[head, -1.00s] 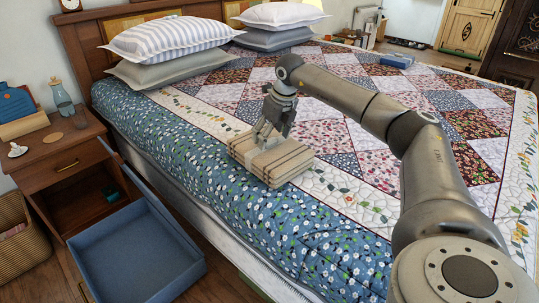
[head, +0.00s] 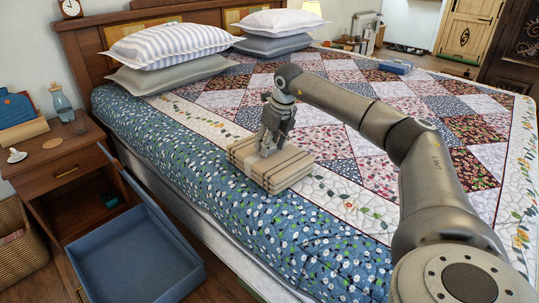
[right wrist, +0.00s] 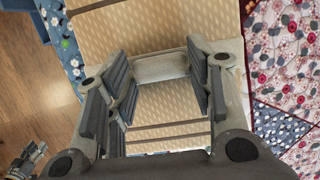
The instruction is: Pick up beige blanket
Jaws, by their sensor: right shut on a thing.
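The beige blanket (head: 290,174) is a folded stack with darker stripes. It is at the near side of the bed, on the blue floral border and the white quilt edge. My right gripper (head: 268,148) comes down on it from above and is shut on it. In the right wrist view the blanket (right wrist: 160,100) fills the space between and around the fingers of my right gripper (right wrist: 163,92). The fingertips are partly hidden against it, and I see no clear gap under the blanket. My left gripper is not in the head view.
The bed's patchwork quilt (head: 340,125) is mostly clear, with pillows (head: 170,45) at the headboard and a blue folded item (head: 397,67) at the far side.

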